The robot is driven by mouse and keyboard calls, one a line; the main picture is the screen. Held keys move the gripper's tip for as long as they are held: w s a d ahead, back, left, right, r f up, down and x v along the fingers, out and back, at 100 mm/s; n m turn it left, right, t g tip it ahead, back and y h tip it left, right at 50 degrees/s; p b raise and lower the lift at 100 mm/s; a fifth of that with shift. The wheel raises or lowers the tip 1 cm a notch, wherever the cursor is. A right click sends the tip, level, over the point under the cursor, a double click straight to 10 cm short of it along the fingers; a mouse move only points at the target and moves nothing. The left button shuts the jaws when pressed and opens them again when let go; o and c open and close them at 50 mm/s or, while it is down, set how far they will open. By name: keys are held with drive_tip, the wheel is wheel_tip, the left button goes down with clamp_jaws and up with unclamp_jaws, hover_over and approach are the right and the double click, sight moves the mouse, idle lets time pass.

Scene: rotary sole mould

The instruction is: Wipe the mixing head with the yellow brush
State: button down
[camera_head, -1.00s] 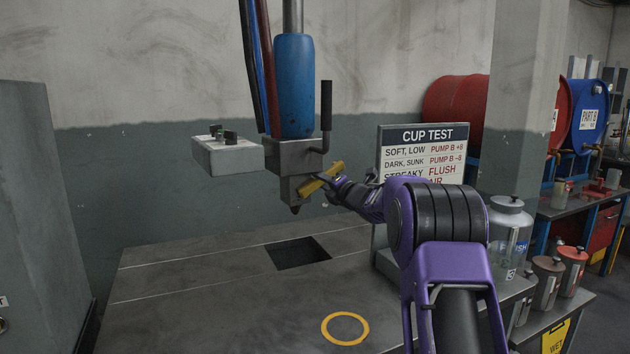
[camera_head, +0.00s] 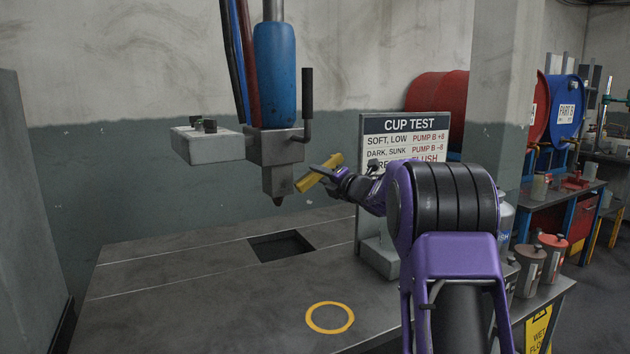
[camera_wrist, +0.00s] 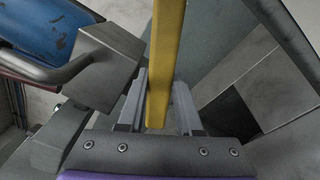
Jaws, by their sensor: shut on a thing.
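The mixing head (camera_head: 276,163) is a grey metal block with a pointed nozzle, hanging below a blue cylinder, with a dark bent handle on its right. The yellow brush (camera_head: 319,174) is held tilted just right of the head's lower block, with a small gap between them in the head view. My gripper (camera_head: 336,181) is shut on the brush. In the wrist view the brush (camera_wrist: 165,60) stands between the two grey fingers (camera_wrist: 160,108), and the mixing head (camera_wrist: 105,62) is to its left. The brush's bristles cannot be made out.
The grey table (camera_head: 210,305) has a square opening (camera_head: 280,246) below the nozzle and a yellow ring (camera_head: 330,317) near its front. A CUP TEST sign (camera_head: 378,165) stands behind my arm. A control box (camera_head: 208,145) juts left from the head. Lidded pots (camera_head: 551,255) stand at the right.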

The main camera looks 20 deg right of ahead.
drive_tip(key=shift+s+d, duration=0.2)
drive_tip(key=shift+s, duration=0.35)
drive_tip(key=shift+s, duration=0.1)
drive_tip(key=shift+v, duration=1.4)
drive_tip(key=shift+a, duration=0.1)
drive_tip(key=m+p, duration=0.1)
drive_tip(key=m, duration=0.8)
approach(284, 191)
drive_tip(key=shift+p+x, duration=1.25)
drive_tip(key=shift+x, duration=1.1)
drive_tip(key=shift+x, duration=1)
